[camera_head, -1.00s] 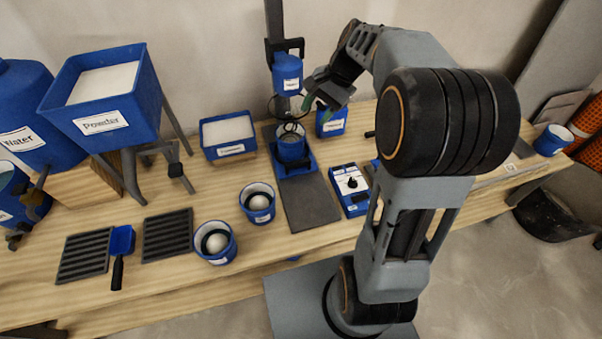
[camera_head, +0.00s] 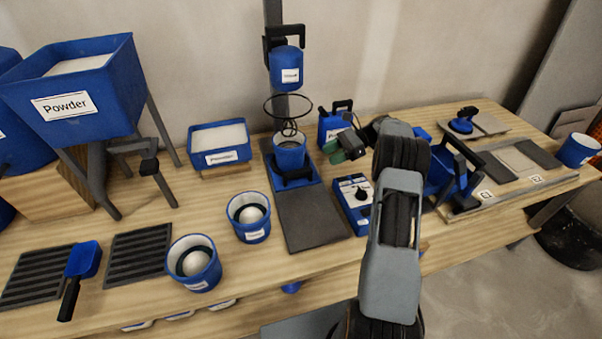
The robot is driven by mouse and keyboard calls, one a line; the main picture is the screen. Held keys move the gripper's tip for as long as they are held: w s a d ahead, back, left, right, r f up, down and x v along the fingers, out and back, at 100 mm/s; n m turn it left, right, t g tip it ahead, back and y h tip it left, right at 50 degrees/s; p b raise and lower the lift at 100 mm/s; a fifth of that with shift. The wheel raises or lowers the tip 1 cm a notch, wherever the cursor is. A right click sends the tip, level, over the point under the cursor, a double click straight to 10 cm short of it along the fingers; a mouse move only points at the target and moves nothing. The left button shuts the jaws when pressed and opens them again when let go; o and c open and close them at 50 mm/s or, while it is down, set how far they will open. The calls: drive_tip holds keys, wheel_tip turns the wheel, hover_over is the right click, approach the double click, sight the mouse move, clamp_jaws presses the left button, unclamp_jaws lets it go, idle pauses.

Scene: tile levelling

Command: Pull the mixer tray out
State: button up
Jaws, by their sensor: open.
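The mixer stands at the back centre, with a blue motor head (camera_head: 285,68) and a wire whisk (camera_head: 288,112) below it. The blue mixer tray (camera_head: 315,178) lies under it, at the back end of a dark flat plate (camera_head: 312,222). A blue bucket (camera_head: 290,155) stands on the tray beneath the whisk, with a black bracket at its front. My gripper (camera_head: 338,152), with green finger pads, is open and empty. It appears to the right of the bucket, apart from it. My arm partly hides it.
A blue control box (camera_head: 352,200) with a dial stands right of the plate. A blue jug (camera_head: 334,128) is behind my gripper. Two buckets with white balls (camera_head: 249,218) (camera_head: 194,263) stand left of the plate. A powder box (camera_head: 220,146) is at the back left.

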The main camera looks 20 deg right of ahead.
sight(298, 171)
drive_tip(key=b+x, duration=0.1)
drive_tip(key=x, duration=1)
drive_tip(key=shift+a+f+b, duration=0.15)
drive_tip(key=shift+a+b, duration=0.1)
drive_tip(key=shift+b, duration=0.15)
drive_tip(key=shift+c, duration=0.3)
clamp_jaws()
